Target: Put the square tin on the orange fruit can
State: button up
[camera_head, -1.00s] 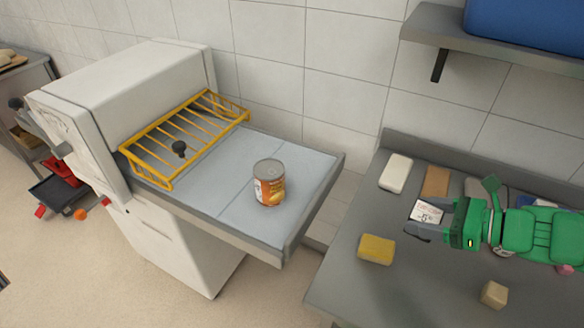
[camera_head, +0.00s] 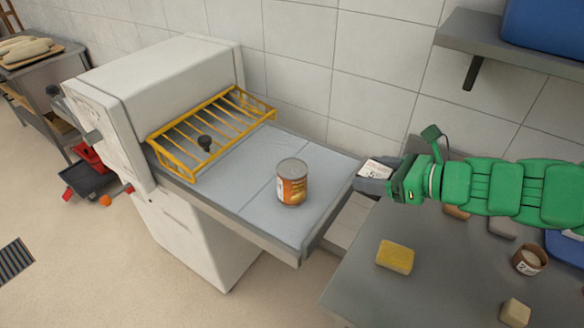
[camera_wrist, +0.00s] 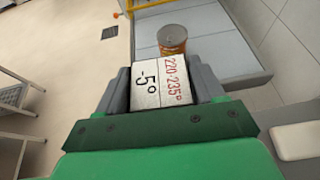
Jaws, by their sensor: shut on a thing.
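The orange fruit can (camera_head: 292,183) stands upright on the light grey surface of the white machine, with its top bare. In the wrist view the can (camera_wrist: 172,40) is ahead of the jaws, a little right of centre. My gripper (camera_head: 376,178) is to the right of the can, apart from it. It is shut on the square tin (camera_head: 377,170), a white block. In the wrist view the tin (camera_wrist: 162,88) sits between the two grey fingers and shows "-5°" and "220-235°". The tin's underside is hidden.
A yellow wire rack (camera_head: 212,130) stands on the machine, left of the can. The grey table (camera_head: 375,295) at the right holds a yellow sponge (camera_head: 395,257), a beige cube (camera_head: 515,313) and a small tub (camera_head: 529,261). A shelf (camera_head: 510,45) is on the wall above.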

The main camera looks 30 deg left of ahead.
jog(key=s+a+r, duration=0.2)
jog(key=s+a, duration=0.1)
jog(key=a, duration=0.3)
jog(key=s+a+r, duration=0.3)
jog(key=a, duration=0.4)
send_over(292, 168)
jog(key=shift+n+g, duration=0.3)
jog(key=shift+g, duration=0.1)
jog(key=shift+f, duration=6.5)
jog(key=shift+f, duration=0.1)
jog(key=o, duration=1.2)
